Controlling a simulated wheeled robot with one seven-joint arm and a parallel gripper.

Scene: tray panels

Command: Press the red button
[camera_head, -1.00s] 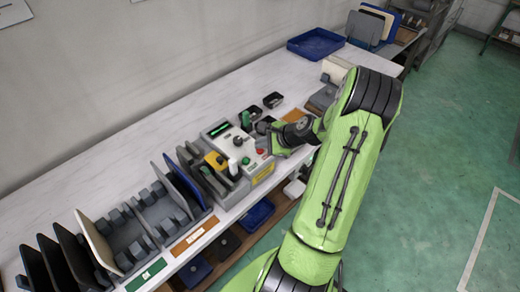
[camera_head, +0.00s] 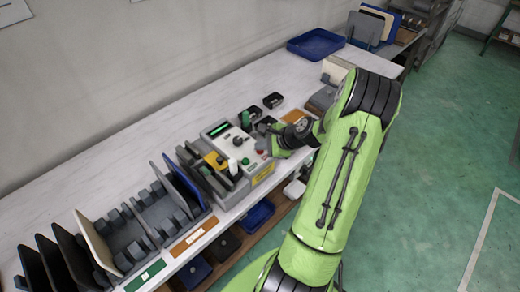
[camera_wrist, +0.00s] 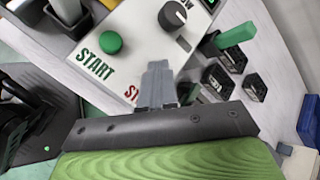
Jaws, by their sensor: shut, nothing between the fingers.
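The red button (camera_head: 261,152) is on the light front panel of a control box (camera_head: 226,138) on the bench, in the head view. In the wrist view it is hidden behind my fingers; only part of a red label starting "ST" shows beside them. My gripper (camera_wrist: 158,75) is shut and empty, its fingertips over the panel by that label. In the head view my gripper (camera_head: 270,137) is just above and beside the red button; I cannot tell whether they touch. A round green button (camera_wrist: 110,42) marked START and a dark knob (camera_wrist: 172,16) are on the same panel.
Small black bins (camera_head: 273,100) stand behind the box. A green upright piece (camera_wrist: 236,36) shows beside the panel in the wrist view. A rack with upright panels (camera_head: 180,185) stands to the left. A blue tray (camera_head: 316,43) is at the far end of the bench.

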